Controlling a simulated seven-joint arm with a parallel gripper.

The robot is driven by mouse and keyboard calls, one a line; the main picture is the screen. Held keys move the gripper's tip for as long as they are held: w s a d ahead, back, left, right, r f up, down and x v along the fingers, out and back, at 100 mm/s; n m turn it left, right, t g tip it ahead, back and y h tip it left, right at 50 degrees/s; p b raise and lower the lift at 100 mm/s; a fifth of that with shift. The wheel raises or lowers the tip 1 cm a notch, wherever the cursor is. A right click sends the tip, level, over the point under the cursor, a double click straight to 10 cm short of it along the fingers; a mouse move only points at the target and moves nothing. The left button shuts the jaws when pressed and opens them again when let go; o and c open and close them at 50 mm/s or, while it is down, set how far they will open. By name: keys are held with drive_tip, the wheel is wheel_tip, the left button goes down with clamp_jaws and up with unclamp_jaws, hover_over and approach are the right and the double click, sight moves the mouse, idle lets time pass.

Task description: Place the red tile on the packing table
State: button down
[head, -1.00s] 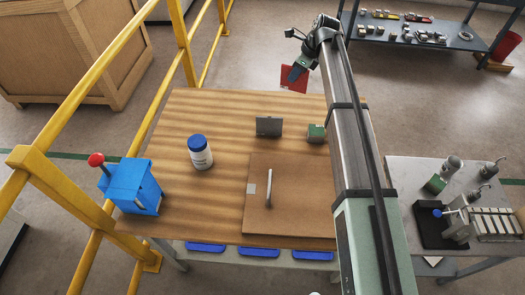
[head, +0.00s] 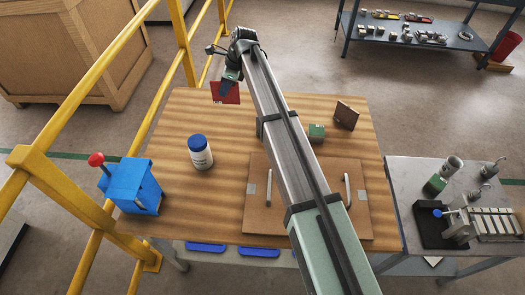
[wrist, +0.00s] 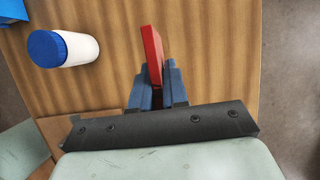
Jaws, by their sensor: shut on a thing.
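The red tile (head: 225,95) is held at the far edge of a wooden-topped table (head: 180,125). My gripper (head: 230,82) is shut on it from above. In the wrist view the red tile (wrist: 153,52) stands edge-on between the blue fingers of my gripper (wrist: 157,78), over the wood top. I cannot tell from these views how high the tile is above the table. No label shows which table is the packing table.
A white bottle with a blue lid (head: 200,152) and a blue box with a red knob (head: 132,187) stand on the left. A brown panel with handles (head: 268,222), a green block (head: 317,132) and an upright brown tile (head: 346,115) are to the right. Yellow rails (head: 75,200) border the left.

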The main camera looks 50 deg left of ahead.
sight(238, 90)
drive_tip(key=shift+f, duration=5.85)
drive_tip(key=shift+f, duration=0.1)
drive_tip(key=c, duration=1.1)
unclamp_jaws()
drive_tip(key=shift+c, duration=0.2)
drive_tip(key=v, duration=1.2)
